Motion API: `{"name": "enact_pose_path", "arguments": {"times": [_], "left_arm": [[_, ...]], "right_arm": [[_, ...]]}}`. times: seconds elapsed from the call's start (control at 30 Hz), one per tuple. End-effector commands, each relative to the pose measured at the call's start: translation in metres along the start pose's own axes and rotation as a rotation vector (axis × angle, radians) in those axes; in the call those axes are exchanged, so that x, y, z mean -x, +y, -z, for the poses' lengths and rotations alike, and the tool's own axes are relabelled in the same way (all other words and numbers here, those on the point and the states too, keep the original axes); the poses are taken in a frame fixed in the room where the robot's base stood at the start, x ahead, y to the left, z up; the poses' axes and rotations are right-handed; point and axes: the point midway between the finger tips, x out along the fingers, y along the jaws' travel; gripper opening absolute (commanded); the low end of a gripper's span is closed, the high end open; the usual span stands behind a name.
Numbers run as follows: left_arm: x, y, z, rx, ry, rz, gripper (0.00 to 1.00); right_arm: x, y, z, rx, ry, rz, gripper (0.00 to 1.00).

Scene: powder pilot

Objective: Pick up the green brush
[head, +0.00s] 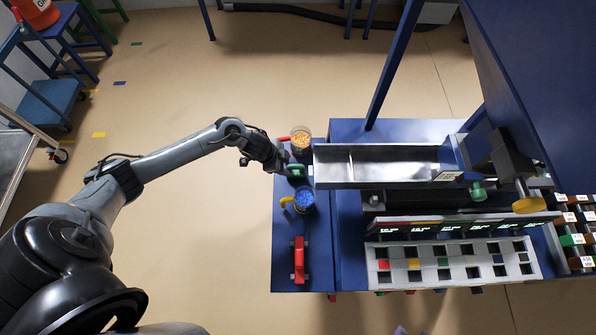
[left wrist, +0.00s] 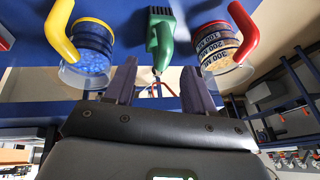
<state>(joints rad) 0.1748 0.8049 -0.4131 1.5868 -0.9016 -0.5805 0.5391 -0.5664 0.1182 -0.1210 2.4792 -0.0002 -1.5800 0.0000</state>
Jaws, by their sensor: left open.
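The green brush (left wrist: 161,38) shows in the left wrist view with its dark bristle end at the top and its handle pointing down toward my fingers. In the head view the green brush (head: 296,170) lies on the blue table's left part, partly hidden by my gripper. My left gripper (head: 281,168) is at the brush. In the left wrist view the fingers of my left gripper (left wrist: 160,84) are apart, with the handle's lower end between or just beyond their tips; I cannot tell if they touch. My right gripper is not in view.
Close on either side of the brush stand a red-handled cup of orange granules (head: 301,138) and a yellow-handled cup of blue granules (head: 304,199). A red tool (head: 299,260) lies nearer the front. A metal trough (head: 380,166) is to the right, above a grey slotted rack (head: 450,263).

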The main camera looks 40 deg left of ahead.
Motion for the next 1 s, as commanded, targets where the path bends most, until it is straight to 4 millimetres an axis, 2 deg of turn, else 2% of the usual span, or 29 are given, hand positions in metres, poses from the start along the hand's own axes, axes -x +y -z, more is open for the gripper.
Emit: {"name": "enact_pose_path", "arguments": {"times": [0.03,0.13,0.33,0.7,1.0], "left_arm": [[-0.009,-0.001,-0.001,0.002,0.001,0.002,0.54],[-0.017,-0.001,0.0,0.001,0.001,0.004,0.54],[-0.026,-0.001,0.0,-0.001,0.001,0.003,0.54],[-0.069,-0.002,-0.001,0.001,0.0,0.004,0.54],[-0.072,-0.002,0.0,-0.001,0.001,0.004,0.54]], "right_arm": [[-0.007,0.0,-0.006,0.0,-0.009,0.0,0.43],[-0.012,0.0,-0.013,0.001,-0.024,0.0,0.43],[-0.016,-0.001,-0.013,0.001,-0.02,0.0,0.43],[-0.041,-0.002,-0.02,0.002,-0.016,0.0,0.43],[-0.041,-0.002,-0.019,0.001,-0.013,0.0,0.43]]}}
